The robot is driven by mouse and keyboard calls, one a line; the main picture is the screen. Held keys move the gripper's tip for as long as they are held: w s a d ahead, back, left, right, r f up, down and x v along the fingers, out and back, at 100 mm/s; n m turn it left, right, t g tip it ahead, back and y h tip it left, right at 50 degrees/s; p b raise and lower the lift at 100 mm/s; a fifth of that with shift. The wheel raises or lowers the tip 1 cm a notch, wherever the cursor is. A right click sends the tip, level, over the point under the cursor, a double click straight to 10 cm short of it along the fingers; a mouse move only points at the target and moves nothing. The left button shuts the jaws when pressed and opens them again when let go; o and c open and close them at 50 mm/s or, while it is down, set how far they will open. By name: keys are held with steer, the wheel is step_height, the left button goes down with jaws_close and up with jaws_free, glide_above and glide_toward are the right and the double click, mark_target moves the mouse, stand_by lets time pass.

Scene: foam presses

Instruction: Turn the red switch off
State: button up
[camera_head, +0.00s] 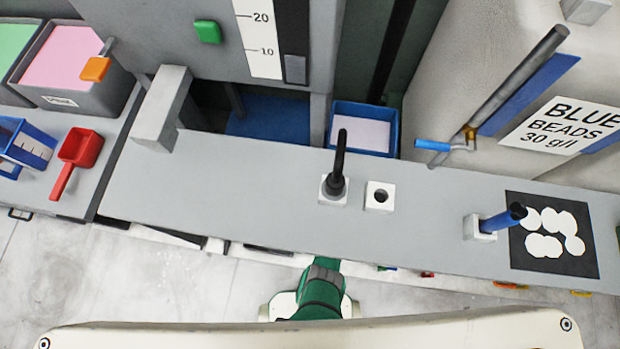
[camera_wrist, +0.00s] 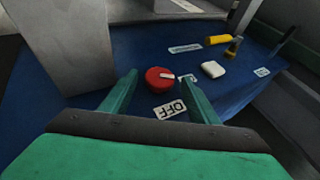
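The red switch (camera_wrist: 157,80) is a round knob on a blue panel (camera_wrist: 135,48) in the wrist view. Its white pointer mark lies on its right side, towards a small white label (camera_wrist: 187,78) that I cannot read fully. A white OFF label (camera_wrist: 170,109) lies below the knob in the picture. My gripper (camera_wrist: 166,85) is open and empty, with one green finger to the left of the knob and one to the right. I cannot tell how far the fingertips are from the panel. The head view shows neither the switch nor my gripper.
Near the switch are a white block (camera_wrist: 212,69), a yellow handle (camera_wrist: 218,40) and another label (camera_wrist: 185,48). A grey post (camera_wrist: 70,45) rises at left. In the head view, a long grey bench (camera_head: 240,190) hides what lies below it.

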steer(key=shift+s+r, duration=0.1)
steer(key=v, duration=1)
steer(key=shift+r, duration=0.2)
steer(key=shift+s, duration=0.15)
